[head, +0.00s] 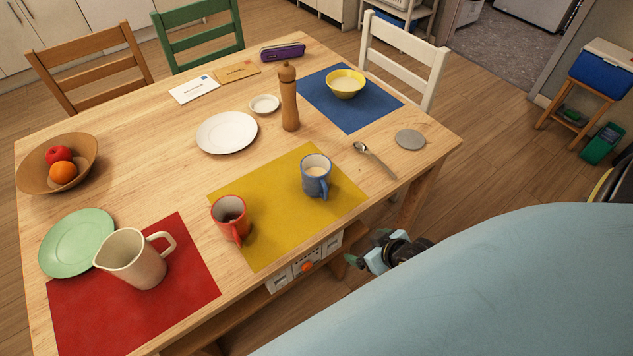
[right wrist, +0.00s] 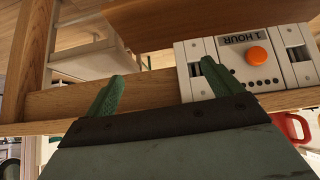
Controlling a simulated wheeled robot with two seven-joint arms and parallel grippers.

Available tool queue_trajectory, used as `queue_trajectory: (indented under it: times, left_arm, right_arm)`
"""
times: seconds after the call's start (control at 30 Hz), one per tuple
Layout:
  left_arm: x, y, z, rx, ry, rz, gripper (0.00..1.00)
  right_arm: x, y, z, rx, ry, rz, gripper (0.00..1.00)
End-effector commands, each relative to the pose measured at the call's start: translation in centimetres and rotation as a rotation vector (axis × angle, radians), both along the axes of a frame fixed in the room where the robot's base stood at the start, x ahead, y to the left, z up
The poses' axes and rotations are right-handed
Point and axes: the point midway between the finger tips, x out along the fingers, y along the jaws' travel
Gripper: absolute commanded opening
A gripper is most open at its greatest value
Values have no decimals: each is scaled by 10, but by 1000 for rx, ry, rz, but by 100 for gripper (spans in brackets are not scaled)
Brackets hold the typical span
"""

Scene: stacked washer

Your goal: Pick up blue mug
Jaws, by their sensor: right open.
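The blue mug (head: 315,176) stands upright on the yellow placemat (head: 262,245), with its handle toward the table's near edge and something pale inside. My right gripper (head: 364,249) is open and empty, beyond the near table edge, below and to the right of the mug and apart from it. In the right wrist view my right gripper (right wrist: 160,78) shows two green fingers spread in front of the table's side. I cannot make out the blue mug in that view. My left gripper is not in view.
A red mug (head: 230,219) stands on the same mat, left of the blue one. A spoon (head: 374,159) and grey coaster (head: 410,139) lie to the right. A wooden pepper mill (head: 289,98) stands behind. A white box with an orange button (right wrist: 257,56) sits below the tabletop.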

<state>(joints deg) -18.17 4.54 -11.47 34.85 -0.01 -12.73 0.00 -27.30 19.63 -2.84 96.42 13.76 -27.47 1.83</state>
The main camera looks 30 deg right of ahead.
Motion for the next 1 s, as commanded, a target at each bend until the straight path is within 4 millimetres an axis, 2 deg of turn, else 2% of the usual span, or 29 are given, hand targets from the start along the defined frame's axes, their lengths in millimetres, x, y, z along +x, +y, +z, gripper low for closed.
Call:
queue_trajectory:
  times: [0.03, 0.1, 0.27, 0.3, 0.4, 0.6, 1.0]
  left_arm:
    - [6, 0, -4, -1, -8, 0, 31]
    - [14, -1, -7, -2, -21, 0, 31]
    - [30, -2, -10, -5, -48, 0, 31]
    - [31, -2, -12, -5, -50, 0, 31]
    - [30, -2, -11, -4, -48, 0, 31]
    - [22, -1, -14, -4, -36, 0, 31]
    - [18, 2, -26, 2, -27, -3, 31]
  right_arm:
    - [13, 2, 28, 8, -54, 19, 91]
    - [26, 8, 62, 22, -112, 42, 91]
    - [43, 21, 133, 53, -237, 103, 91]
    - [50, 21, 155, 64, -296, 123, 91]
    - [62, 10, 177, 90, -397, 129, 91]
    - [78, 4, 186, 107, -465, 126, 91]
    - [134, 16, 161, 107, -464, 125, 91]
